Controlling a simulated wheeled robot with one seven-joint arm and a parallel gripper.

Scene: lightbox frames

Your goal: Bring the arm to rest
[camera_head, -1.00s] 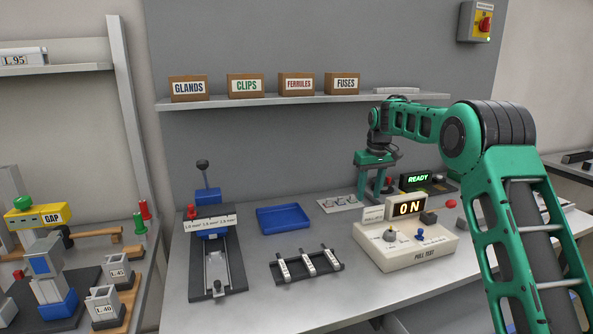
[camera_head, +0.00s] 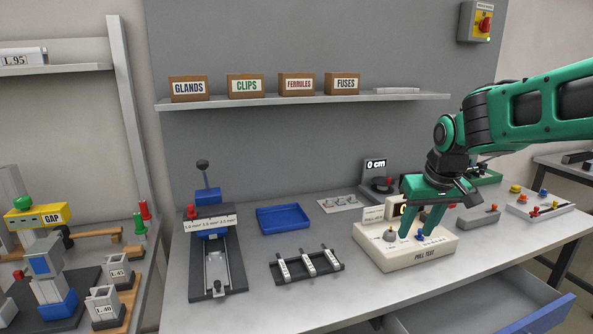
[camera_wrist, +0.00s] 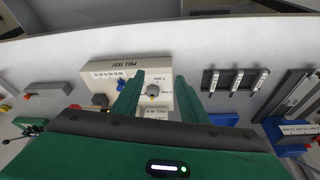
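My gripper (camera_head: 415,236) is open and empty, pointing down over the white PULL TEST box (camera_head: 422,257). Its green fingers are apart in the wrist view (camera_wrist: 160,76), where a grey knob (camera_wrist: 153,90) shows in the gap between them. In the head view, the grey knob (camera_head: 390,235) is left of the fingers and a blue knob (camera_head: 420,237) is close to the fingertips. I cannot tell whether the fingers touch the box. The gripper hides most of the box's display. My arm reaches in from the right edge.
A blue tray (camera_head: 284,219), a black rack (camera_head: 307,266) with several white pieces and a crimping press (camera_head: 212,250) stand left of the box. A "0 cm" device (camera_head: 378,182) is behind it. Button boxes (camera_head: 538,205) stand to the right. A drawer (camera_head: 490,310) is open below the bench.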

